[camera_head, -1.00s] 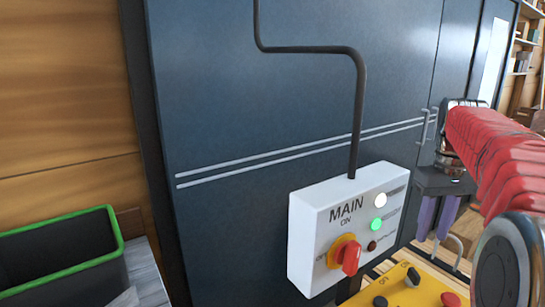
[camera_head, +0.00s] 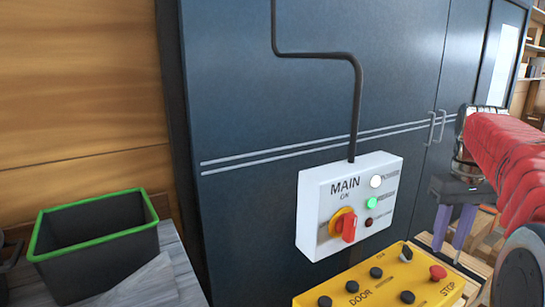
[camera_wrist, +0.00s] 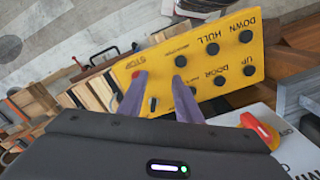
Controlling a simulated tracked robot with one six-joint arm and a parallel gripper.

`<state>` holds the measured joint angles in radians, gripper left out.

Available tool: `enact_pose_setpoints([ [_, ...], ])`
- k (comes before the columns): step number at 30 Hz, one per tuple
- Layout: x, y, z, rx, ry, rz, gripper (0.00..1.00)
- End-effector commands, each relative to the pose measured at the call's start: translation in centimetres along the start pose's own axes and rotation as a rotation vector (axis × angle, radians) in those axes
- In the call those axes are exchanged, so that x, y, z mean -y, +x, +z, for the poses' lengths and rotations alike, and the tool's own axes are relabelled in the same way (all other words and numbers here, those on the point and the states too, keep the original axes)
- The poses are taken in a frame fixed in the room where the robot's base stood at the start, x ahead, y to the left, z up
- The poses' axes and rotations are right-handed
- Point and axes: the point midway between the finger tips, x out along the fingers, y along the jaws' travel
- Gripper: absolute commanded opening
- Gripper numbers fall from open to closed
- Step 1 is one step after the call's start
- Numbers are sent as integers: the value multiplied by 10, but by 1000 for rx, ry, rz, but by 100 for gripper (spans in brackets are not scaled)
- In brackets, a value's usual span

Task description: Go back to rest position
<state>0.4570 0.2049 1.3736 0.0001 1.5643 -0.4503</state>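My gripper (camera_head: 449,240) hangs at the right in the head view, below my red-sleeved arm, with its two purple fingers pointing down. In the wrist view the fingers (camera_wrist: 158,78) stand apart with nothing held between them, over the yellow panel. The white MAIN switch box (camera_head: 384,224) is on the dark cabinet, left of my gripper. Its red and yellow rotary knob (camera_head: 346,228) is in view, and a white and a green lamp are lit.
The yellow button panel (camera_head: 380,287), with black buttons and a red STOP button (camera_head: 438,272), is below the switch box. A black bin with a green rim (camera_head: 97,205) stands on grey boards at the left. The dark cabinet (camera_head: 270,110) fills the background.

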Motion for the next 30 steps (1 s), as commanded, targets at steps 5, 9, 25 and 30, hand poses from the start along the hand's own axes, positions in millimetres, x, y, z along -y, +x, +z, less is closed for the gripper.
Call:
enact_pose_setpoints([
  [5, -1, 0, 0, -2, 15, 1, 31],
  [9, -7, 6, -9, -38, 68, 17, 31],
  [25, 11, 54, 6, -85, 192, 30, 31],
  [30, 39, 65, 25, -129, 216, 38, 31],
])
